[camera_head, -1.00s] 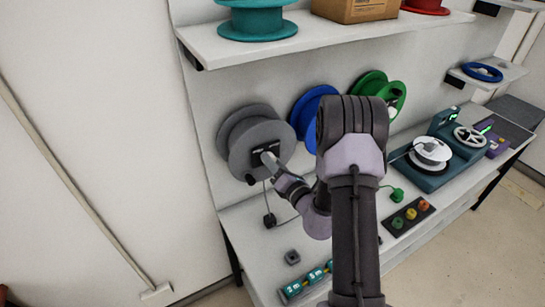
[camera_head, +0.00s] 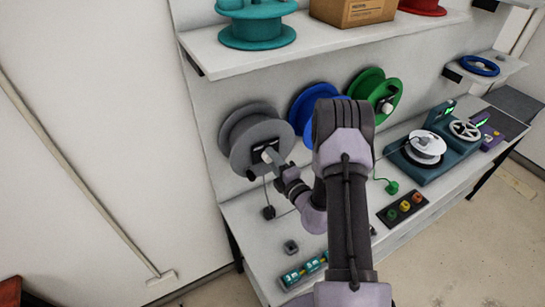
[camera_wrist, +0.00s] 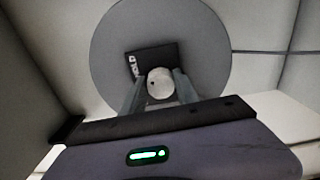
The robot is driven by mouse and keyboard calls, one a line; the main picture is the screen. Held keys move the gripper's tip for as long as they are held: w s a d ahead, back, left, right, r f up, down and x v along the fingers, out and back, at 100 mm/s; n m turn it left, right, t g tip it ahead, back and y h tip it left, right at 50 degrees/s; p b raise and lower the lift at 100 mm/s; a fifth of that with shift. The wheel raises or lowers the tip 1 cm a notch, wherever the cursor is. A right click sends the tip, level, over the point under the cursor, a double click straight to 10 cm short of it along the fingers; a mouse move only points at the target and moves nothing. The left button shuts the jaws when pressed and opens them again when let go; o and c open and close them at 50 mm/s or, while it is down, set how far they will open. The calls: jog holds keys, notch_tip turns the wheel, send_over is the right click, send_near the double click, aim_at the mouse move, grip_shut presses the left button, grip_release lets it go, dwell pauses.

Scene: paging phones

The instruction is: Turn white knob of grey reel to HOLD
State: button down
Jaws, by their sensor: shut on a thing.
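The grey reel (camera_head: 249,127) hangs on the wall panel at the left end of the row of reels; its face (camera_wrist: 195,25) fills the upper middle of the wrist view. A dark label plate (camera_wrist: 139,65) sits at its centre. The white knob (camera_wrist: 160,84) is on this plate, between the two fingers of my gripper (camera_wrist: 158,92). My gripper (camera_head: 270,155) is shut on the knob. White lettering shows on the plate left of the knob, but I cannot read it, so the knob's setting is unclear.
A blue reel (camera_head: 302,104) and a green reel (camera_head: 367,84) hang to the right. A shelf (camera_head: 310,43) with a teal spool (camera_head: 258,32) is above.

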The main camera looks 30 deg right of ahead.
jog(key=shift+m, duration=0.3)
dwell(0.4)
jog(key=c, duration=0.9)
grip_release()
jog(key=s, duration=0.5)
jog(key=s+b, duration=0.1)
jog(key=s, duration=0.5)
jog(key=s+b, duration=0.1)
jog(key=s, duration=0.5)
jog(key=shift+s+d, duration=0.2)
jog(key=shift+d, duration=0.05)
